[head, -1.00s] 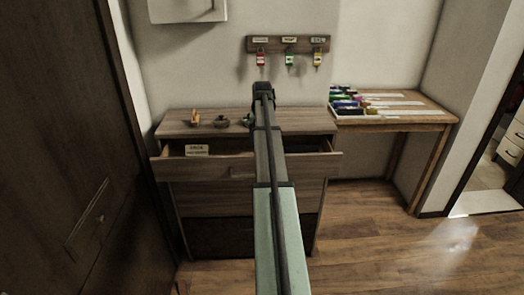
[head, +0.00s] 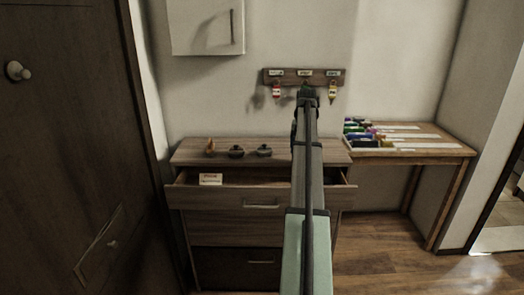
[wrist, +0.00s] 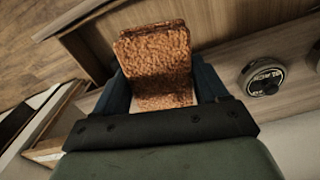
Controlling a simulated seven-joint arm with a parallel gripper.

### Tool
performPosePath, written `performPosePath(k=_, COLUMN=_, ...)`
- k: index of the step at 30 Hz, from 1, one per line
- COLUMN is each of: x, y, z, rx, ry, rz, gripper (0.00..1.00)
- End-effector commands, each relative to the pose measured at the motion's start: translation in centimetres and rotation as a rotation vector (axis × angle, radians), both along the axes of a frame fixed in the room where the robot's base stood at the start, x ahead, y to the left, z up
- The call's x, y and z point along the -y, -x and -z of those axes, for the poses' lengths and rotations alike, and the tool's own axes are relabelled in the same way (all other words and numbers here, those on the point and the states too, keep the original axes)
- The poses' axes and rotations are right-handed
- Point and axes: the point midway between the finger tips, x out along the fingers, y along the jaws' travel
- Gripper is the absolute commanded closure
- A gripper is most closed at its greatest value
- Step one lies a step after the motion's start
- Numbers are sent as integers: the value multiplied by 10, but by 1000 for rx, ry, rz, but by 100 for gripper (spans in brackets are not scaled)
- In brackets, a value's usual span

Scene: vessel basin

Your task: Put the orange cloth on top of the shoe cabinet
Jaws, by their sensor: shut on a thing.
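The orange cloth (wrist: 155,62), a rough orange-brown folded piece, sits between the two fingers of my gripper (wrist: 163,95) in the wrist view. My gripper is shut on it. In the head view my gripper (head: 308,97) is above the right part of the wooden shoe cabinet (head: 290,151), in front of the wall, and the cloth is hidden there by my arm. The cabinet top also shows in the wrist view (wrist: 225,60), beneath and beside the cloth. I cannot tell whether the cloth touches it.
The cabinet's top drawer (head: 262,201) is pulled open, with a white card (head: 210,179) at its left. A small orange-brown item (head: 210,147) and two dark round tins (head: 264,151) stand on the top. A key rack (head: 270,77) hangs behind; a side table (head: 440,152) stands right.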

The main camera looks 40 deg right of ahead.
Motion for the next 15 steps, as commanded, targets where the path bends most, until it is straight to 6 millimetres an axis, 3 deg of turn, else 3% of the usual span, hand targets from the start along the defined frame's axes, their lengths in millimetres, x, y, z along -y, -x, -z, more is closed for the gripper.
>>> performPosePath(k=1, x=25, y=2, z=-5, rx=-1, ry=-1, rz=20, gripper=56)
performPosePath(k=6, x=79, y=9, z=-15, rx=-1, ry=-2, rz=59, gripper=56)
performPosePath(k=11, x=124, y=4, z=-25, rx=-2, ry=-1, rz=50, gripper=56)
performPosePath(k=15, x=151, y=-11, z=-33, rx=-1, ry=1, rz=4, gripper=56)
